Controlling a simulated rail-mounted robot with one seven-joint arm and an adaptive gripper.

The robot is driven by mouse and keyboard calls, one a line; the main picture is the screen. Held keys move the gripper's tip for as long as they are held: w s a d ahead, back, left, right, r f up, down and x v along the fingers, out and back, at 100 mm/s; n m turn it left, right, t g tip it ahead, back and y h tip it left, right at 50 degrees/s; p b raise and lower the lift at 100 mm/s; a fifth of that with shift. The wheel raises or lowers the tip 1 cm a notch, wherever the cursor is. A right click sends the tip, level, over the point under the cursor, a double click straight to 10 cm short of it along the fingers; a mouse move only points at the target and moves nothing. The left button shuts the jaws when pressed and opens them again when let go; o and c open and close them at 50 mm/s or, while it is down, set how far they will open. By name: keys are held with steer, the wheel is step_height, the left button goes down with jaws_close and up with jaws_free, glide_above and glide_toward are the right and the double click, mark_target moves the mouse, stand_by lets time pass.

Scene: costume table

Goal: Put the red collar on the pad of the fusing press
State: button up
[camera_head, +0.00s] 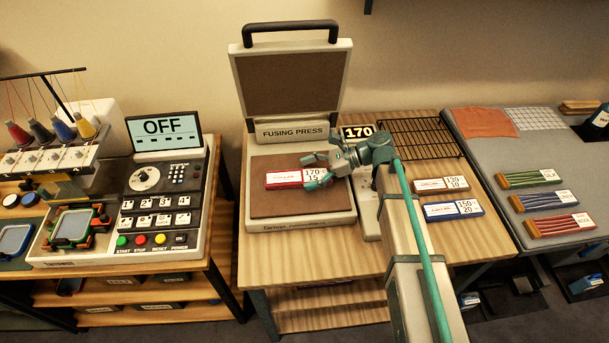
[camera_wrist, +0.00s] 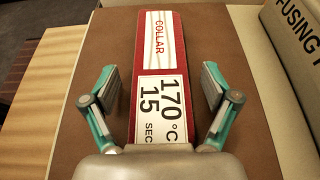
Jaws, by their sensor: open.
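The red collar (camera_head: 284,179) is a flat red strip with a white label reading 170 and 15. It lies on the brown pad (camera_head: 270,201) of the fusing press (camera_head: 300,230), whose lid stands open. In the wrist view the collar (camera_wrist: 158,50) runs lengthwise between my fingers, with the pad (camera_wrist: 235,100) under it. My gripper (camera_head: 316,169) is open at the collar's right end. In the wrist view my gripper (camera_wrist: 157,85) has a finger on each side of the collar, with a gap on both sides. The collar's near end is hidden by my gripper.
A control panel reading OFF (camera_head: 163,130) stands left. Colored bundles (camera_head: 531,178) lie on the grey table.

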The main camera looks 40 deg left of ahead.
steer(key=b+v, duration=0.3)
steer(key=v, duration=0.7)
steer(key=shift+w+d+r, duration=0.1)
steer(key=shift+w+d, duration=0.15)
steer(key=shift+w, duration=0.05)
